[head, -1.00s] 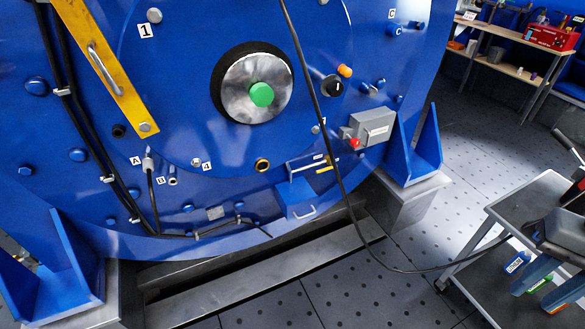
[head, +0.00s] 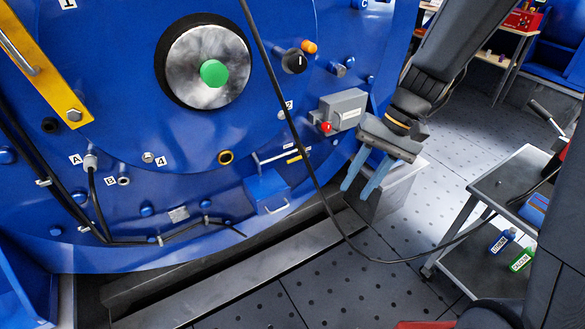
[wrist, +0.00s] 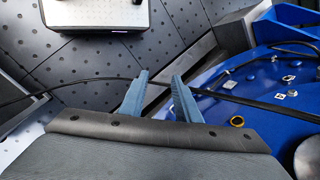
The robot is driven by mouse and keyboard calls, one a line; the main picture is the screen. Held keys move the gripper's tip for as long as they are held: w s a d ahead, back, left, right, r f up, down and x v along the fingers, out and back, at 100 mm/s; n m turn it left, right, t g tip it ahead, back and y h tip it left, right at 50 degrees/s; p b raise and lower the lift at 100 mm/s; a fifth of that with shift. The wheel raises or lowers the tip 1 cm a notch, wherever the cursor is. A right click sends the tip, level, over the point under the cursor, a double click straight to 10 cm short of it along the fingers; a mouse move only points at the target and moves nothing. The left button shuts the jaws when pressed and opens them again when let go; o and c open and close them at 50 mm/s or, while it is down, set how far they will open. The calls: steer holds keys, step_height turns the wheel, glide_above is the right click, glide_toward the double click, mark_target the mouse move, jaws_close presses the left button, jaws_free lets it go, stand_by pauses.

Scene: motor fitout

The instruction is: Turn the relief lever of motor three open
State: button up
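The big blue motor (head: 120,200) fills the left of the head view. On its lower right is a grey box (head: 345,108) with a red knob (head: 326,127) at its left end. An orange-tipped part (head: 309,47) and a black dial (head: 294,61) sit above it. I cannot tell which part is the relief lever, and no number three is readable. My gripper (head: 357,192) is open and empty, pointing down, just right of and below the grey box. In the wrist view its two blue fingers (wrist: 160,76) are apart with nothing between them.
A black cable (head: 300,150) hangs across the motor and runs to the right, close to my fingers. A grey cart (head: 510,190) with bottles on its lower shelf stands at right. The floor (head: 375,275) between motor and cart is clear apart from the cable.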

steer(key=w+a+f+m+y+b, duration=0.1)
steer(key=w+a+f+y+b, duration=0.25)
steer(key=w+f, duration=0.35)
steer(key=w+a+f+y+b, duration=0.35)
steer(key=w+f+b, duration=0.2)
steer(key=w, duration=0.45)
steer(key=m+t+y+b, duration=0.1)
steer(key=t+y+b, duration=0.4)
steer(key=b, duration=0.1)
glide_toward(298, 159)
steer(key=a, duration=0.6)
steer(key=w+a+f+b, duration=0.1)
steer(key=a, duration=0.1)
steer(key=w+a, duration=0.1)
steer(key=a, duration=0.2)
steer(key=shift+f, duration=0.25)
steer(key=shift+c, duration=0.2)
jaws_close()
steer(key=shift+d, duration=0.1)
